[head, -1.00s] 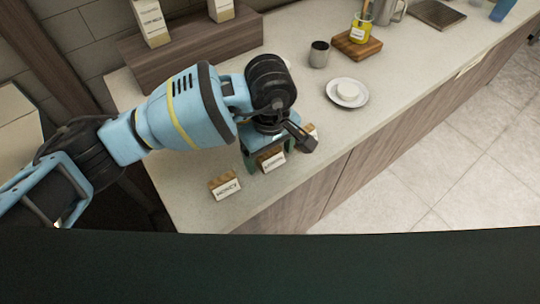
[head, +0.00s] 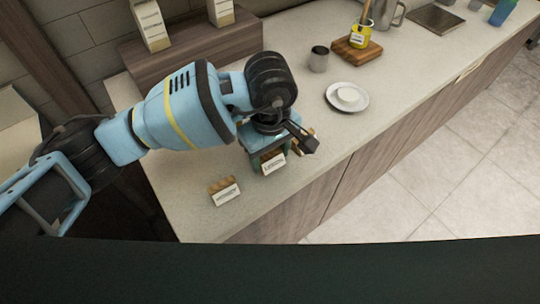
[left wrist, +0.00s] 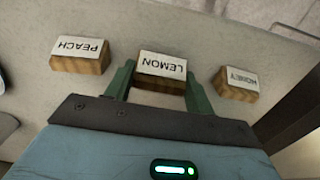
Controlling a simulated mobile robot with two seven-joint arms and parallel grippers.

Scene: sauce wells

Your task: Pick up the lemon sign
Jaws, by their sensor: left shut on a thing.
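The lemon sign (head: 272,163) is a small wooden block with a white label, near the counter's front edge. In the left wrist view the lemon sign (left wrist: 162,69) reads LEMON upside down and sits between the two green fingers. My left gripper (head: 268,162) is shut on it, one finger at each side; in the left wrist view the gripper (left wrist: 160,85) shows from behind. I cannot tell whether the sign is clear of the counter. My right gripper is not in view.
The honey sign (head: 224,190) stands to the left; the peach sign (left wrist: 80,54) stands on the other side, mostly hidden in the head view.

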